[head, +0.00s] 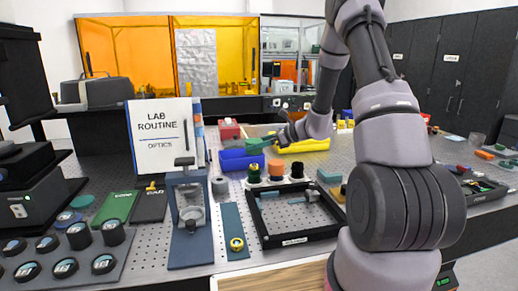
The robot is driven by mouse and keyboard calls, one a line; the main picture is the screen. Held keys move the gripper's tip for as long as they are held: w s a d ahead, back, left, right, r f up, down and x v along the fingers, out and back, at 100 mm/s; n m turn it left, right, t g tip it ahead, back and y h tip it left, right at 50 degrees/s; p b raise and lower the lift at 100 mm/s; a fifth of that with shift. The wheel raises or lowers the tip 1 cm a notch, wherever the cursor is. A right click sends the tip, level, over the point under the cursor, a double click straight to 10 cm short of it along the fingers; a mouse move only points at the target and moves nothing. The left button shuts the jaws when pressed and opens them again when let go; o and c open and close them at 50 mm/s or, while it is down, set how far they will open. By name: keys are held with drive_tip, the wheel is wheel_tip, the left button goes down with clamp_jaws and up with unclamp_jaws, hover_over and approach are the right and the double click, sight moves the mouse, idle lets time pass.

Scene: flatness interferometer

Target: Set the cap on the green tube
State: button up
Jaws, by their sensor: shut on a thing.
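My gripper (270,140) is at the far side of the bench, above the blue bin and the row of short tubes. It is shut on a small green piece (255,146) that looks like the cap, though it is small and partly hidden by the fingers. The green tube (254,174) stands upright at the left end of a short row, below and apart from the gripper. An orange-topped tube (276,171) and a black-topped tube (297,169) stand to its right.
A black-framed tray (300,240) lies in front of the tubes. A blue bin (240,160) and a yellow bin (305,146) are behind. A blue-grey stand (188,240) and a white sign (160,135) are at left. My arm hides part of the right bench.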

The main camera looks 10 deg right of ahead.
sight(253, 165)
drive_tip(key=shift+f, duration=2.25)
drive_tip(key=shift+f, duration=1.9)
drive_tip(key=o, duration=1.2)
drive_tip(key=v, duration=1.1)
drive_tip(key=shift+f, duration=0.1)
